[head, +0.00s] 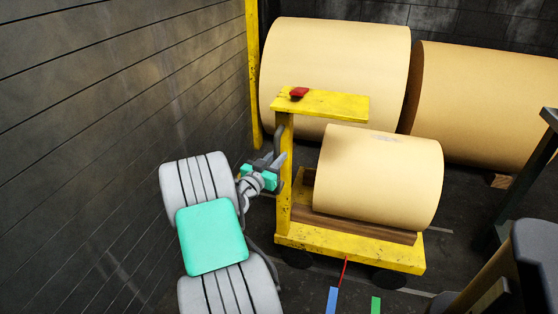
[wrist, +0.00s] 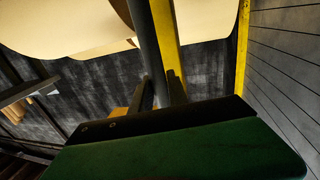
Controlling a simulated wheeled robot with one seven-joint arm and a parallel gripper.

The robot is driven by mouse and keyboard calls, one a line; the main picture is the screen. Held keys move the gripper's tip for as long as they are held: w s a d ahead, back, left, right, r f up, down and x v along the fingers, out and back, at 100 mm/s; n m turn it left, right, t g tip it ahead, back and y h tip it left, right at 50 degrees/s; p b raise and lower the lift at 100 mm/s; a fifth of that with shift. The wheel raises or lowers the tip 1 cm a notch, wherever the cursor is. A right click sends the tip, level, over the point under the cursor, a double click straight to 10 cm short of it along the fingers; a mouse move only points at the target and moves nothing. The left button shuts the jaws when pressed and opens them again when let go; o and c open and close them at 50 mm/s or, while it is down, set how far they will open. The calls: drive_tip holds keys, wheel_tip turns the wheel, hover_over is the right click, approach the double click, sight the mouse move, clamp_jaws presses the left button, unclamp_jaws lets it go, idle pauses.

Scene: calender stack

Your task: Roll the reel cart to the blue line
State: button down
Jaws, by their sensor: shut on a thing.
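My gripper (head: 277,161) is shut on this handle bar; in the wrist view the bar passes between the fingers. A thin red pointer (head: 343,273) hangs at the cart's front lower edge. The blue line (head: 331,300) is on the floor at the bottom of the head view, close to the pointer's lower end.
A plank wall (head: 110,110) runs close along my arm's left. Dark machine parts (head: 535,250) stand at the right.

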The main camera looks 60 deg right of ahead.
drive_tip(key=shift+w+a+t, duration=0.2)
drive_tip(key=shift+w+t, duration=0.1)
drive_tip(key=shift+w, duration=0.85)
drive_tip(key=c, duration=1.7)
unclamp_jaws()
drive_tip(key=shift+w, duration=0.15)
drive_tip(key=o, duration=0.4)
drive_tip(key=shift+s, duration=0.35)
drive_tip(key=shift+s+d, duration=0.1)
drive_tip(key=shift+s, duration=0.1)
drive_tip(key=shift+w, duration=0.1)
drive_tip(key=a, duration=0.8)
drive_tip(key=shift+w, duration=0.1)
